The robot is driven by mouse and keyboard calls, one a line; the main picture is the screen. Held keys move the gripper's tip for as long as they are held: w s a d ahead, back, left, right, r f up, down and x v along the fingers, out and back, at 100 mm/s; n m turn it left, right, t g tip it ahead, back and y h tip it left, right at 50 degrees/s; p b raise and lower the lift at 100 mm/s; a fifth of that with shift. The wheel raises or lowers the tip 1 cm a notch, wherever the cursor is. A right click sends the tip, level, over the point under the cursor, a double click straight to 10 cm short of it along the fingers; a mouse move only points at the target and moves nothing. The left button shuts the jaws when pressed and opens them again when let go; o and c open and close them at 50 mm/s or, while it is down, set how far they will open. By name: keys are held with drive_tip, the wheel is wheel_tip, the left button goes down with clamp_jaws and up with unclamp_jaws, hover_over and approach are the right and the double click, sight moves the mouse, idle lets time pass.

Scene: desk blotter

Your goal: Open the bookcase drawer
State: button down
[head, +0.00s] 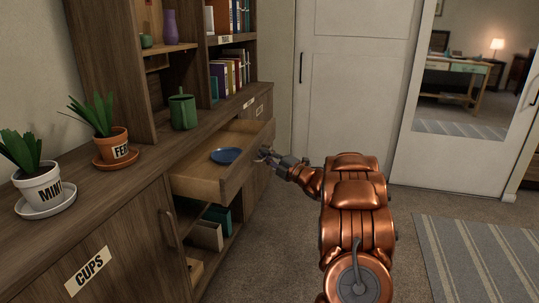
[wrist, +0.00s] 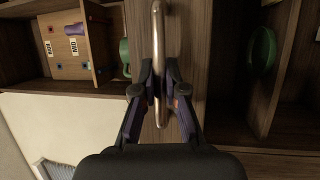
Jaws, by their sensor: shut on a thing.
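The bookcase drawer (head: 200,182) is pulled well out of the wooden bookcase (head: 215,115), and its inside shows. A blue plate (head: 227,155) lies in it. My gripper (head: 266,156) is at the outer face of the drawer front, reached from the right. In the wrist view my gripper (wrist: 159,88) is shut on the metal drawer handle (wrist: 158,25), one finger on each side of the bar. In the head view the handle is mostly hidden by the gripper and drawer front.
A cupboard door (head: 110,250) labelled CUPS is below. Carpet (head: 275,230) is clear beside the drawer; a striped rug (head: 475,255) lies right.

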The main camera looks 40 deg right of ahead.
drive_tip(key=c, duration=1.2)
unclamp_jaws()
drive_tip(key=shift+s, duration=0.15)
drive_tip(key=v, duration=1.2)
